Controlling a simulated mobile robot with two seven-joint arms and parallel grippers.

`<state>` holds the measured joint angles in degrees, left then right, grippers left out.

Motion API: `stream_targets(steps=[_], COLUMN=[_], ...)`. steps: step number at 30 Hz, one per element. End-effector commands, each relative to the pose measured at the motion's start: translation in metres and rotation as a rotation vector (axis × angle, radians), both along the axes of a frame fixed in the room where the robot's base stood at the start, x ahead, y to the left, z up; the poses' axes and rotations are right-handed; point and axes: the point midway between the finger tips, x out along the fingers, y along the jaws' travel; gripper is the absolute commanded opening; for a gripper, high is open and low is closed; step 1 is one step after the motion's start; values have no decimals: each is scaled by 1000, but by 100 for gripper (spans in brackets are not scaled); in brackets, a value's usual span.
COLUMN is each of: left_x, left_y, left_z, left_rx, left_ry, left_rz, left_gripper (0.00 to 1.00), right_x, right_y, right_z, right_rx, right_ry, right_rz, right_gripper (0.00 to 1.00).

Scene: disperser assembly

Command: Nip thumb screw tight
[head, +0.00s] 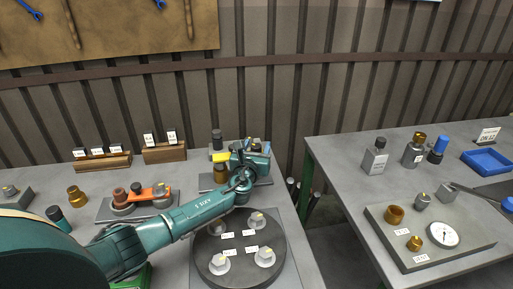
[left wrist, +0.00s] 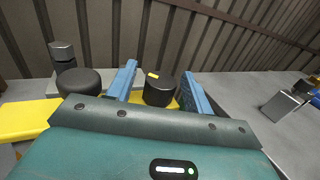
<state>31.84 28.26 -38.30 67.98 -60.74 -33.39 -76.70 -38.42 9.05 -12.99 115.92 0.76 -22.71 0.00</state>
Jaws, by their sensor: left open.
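My left gripper (head: 257,149) reaches over the back of the near table. In the left wrist view its two blue fingers (left wrist: 158,74) stand apart on either side of a black round knob (left wrist: 160,91) with a yellow mark on top, which looks like the thumb screw. Gaps show between the knob and both fingers. In the head view the gripper mostly hides this knob. Left of it are a wider black round part (left wrist: 78,83), a dark upright cylinder (left wrist: 62,51) and a yellow part (left wrist: 28,118). The yellow part also shows in the head view (head: 221,157). My right gripper is not in view.
A dark round plate (head: 240,272) with several grey knobs lies under my left forearm. An orange-topped fixture (head: 148,194) and wooden label blocks (head: 165,154) stand left. Across a gap, the right table holds a gauge board (head: 450,258), bottles and a blue tray (head: 488,163).

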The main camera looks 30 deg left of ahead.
Motion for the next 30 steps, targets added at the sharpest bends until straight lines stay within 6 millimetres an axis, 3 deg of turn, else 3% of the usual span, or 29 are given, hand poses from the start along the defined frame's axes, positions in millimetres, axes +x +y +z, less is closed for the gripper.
stream_targets(steps=[8,21,30], left_x=[-10,-94,-127], left_y=[-2,-22,-30], left_z=[1,-1,0], left_rx=[0,0,0], left_ry=[-1,2,0], left_rz=[1,-1,1], left_gripper=[51,51,51], right_x=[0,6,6], right_y=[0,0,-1], right_z=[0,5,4], right_rx=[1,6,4], right_ry=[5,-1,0], right_rz=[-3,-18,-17], right_gripper=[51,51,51])
